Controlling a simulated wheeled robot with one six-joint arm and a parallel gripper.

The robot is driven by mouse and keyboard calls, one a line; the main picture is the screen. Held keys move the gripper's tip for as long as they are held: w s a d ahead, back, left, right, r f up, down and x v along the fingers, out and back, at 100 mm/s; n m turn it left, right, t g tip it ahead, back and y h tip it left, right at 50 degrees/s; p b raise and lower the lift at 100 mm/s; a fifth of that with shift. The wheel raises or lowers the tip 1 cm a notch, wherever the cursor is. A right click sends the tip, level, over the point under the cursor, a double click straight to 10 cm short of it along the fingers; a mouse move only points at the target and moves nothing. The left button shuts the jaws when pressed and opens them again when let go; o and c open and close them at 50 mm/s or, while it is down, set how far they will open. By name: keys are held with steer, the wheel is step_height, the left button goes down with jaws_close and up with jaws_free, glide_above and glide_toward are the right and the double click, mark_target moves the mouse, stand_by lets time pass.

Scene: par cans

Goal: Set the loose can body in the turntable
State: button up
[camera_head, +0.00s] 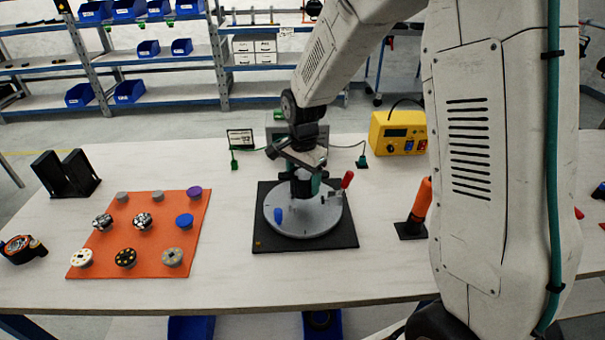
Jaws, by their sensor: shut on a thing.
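The turntable (310,226) is a round light-grey disc on a black square base near the middle of the table. A blue peg stands at its front left and a red-handled clamp at its right back. My gripper (300,168) is over the back half of the disc, pointing down, and shut on a small dark upright piece, which I take to be the can body (301,187). My gripper and the clamp hide part of it. I cannot tell whether its bottom touches the turntable or hangs just above it.
An orange mat (98,250) with several small round parts lies at the left. A black holder (66,175) stands behind it. A yellow power supply (398,132) stands at the back right. An orange-handled tool (421,200) in a black stand is right of the turntable.

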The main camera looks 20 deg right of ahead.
mark_target(302, 192)
steer(key=shift+f, duration=2.1)
steer(key=shift+s+a+f, duration=0.1)
steer(key=shift+s+a, duration=0.1)
steer(key=o, duration=0.9)
steer(key=o, duration=0.4)
